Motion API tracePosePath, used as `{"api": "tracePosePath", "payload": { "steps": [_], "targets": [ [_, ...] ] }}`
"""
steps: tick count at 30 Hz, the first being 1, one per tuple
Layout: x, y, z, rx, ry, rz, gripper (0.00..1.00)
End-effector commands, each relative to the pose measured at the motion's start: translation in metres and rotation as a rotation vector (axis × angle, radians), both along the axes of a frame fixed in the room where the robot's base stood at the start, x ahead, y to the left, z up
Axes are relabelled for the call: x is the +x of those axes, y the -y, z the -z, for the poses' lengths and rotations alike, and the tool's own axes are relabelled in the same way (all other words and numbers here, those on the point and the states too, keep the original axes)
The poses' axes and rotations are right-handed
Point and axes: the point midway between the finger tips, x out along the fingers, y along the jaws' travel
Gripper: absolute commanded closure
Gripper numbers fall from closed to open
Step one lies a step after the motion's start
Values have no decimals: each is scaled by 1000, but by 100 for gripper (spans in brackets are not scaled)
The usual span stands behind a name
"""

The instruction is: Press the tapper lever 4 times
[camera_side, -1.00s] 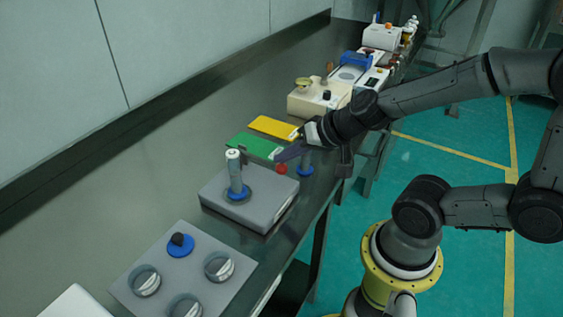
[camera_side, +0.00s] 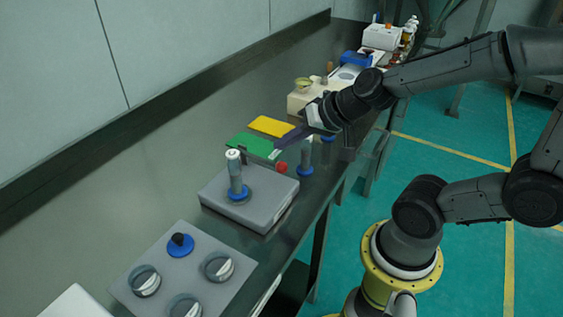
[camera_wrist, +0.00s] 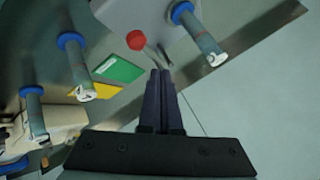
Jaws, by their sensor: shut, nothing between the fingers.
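The tapper lever shows as a red ball knob (camera_side: 281,168) at the far right edge of a grey box (camera_side: 240,196) on the bench. In the wrist view the red knob (camera_wrist: 137,40) sits near the grey box's edge, with a thin grey rod beside it. My gripper (camera_side: 280,144) is above the knob in the side view, its dark fingers pointing down and left. In the wrist view the shut fingers (camera_wrist: 160,73) lie below and right of the knob, apart from it. Nothing is held.
A grey post with a blue collar (camera_side: 236,174) stands on the box, and another post (camera_side: 305,160) stands right of the knob. Green (camera_side: 249,146) and yellow (camera_side: 272,126) plates lie behind. A grey panel with dials (camera_side: 182,275) is in front. The bench's left side is clear.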

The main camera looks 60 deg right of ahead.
Motion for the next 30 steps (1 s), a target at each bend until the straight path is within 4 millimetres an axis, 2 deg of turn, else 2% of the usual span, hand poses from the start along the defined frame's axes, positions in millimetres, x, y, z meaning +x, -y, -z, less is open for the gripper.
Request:
{"api": "tracePosePath", "payload": {
  "steps": [9, 30],
  "targets": [
    [0, 0, -25, 0, 1, 1, 100],
    [0, 0, -27, 0, 1, 1, 100]
  ]
}}
